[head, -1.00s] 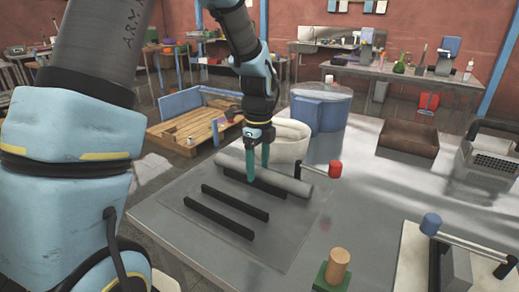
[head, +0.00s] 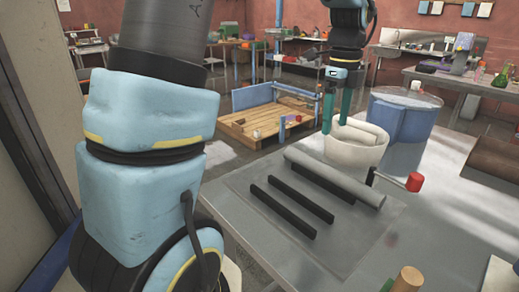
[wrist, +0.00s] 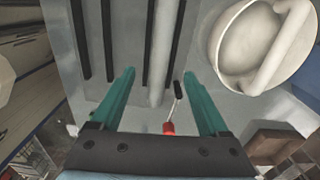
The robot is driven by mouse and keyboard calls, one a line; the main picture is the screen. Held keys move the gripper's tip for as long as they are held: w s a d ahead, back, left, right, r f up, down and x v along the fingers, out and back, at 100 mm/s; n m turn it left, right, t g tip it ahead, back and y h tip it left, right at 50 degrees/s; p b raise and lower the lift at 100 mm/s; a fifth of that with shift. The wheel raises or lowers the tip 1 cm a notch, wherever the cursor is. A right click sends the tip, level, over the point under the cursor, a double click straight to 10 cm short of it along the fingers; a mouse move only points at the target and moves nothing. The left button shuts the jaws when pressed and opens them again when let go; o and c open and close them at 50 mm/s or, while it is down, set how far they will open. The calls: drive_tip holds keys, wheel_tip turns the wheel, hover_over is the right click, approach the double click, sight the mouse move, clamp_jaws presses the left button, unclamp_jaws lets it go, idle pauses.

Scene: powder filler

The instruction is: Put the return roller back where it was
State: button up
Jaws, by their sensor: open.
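The return roller, a long grey cylinder (head: 333,177), lies along the black bars on the flat plate (head: 375,235). In the wrist view the roller (wrist: 159,50) lies between the two right-hand black bars, roughly parallel to them. Whether it is fully seated between them is hard to tell. My gripper (head: 337,126) is open and empty, raised above the roller's far end in the head view. In the wrist view its two green fingers (wrist: 158,73) stand wide apart on either side of the roller's line, with nothing between them.
A crank with a red knob (head: 414,182) stands close to the roller's right end. A white bowl (head: 353,148) with a pale bar across it and a blue container (head: 400,130) stand behind. A wooden knob (head: 407,280) is at the front edge.

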drive_tip(key=s+a+f+n, duration=0.1)
drive_tip(key=a+f+n, duration=0.2)
drive_tip(key=a+n, duration=0.5)
drive_tip(key=s+a+f+n+t, duration=0.1)
drive_tip(key=s+a+f+n, duration=0.1)
drive_tip(key=a+n, duration=0.7)
drive_tip(key=s+a+f+n, duration=0.2)
drive_tip(key=a+f+n, duration=0.2)
drive_tip(key=a+n, duration=0.4)
drive_tip(key=shift+a+f+n+t, duration=0.3)
drive_tip(key=shift+a+f+n, duration=0.1)
drive_tip(key=shift+a, duration=0.1)
drive_tip(key=shift+s+a+n, duration=0.2)
drive_tip(key=shift+a+n, duration=0.05)
drive_tip(key=shift+n, duration=0.25)
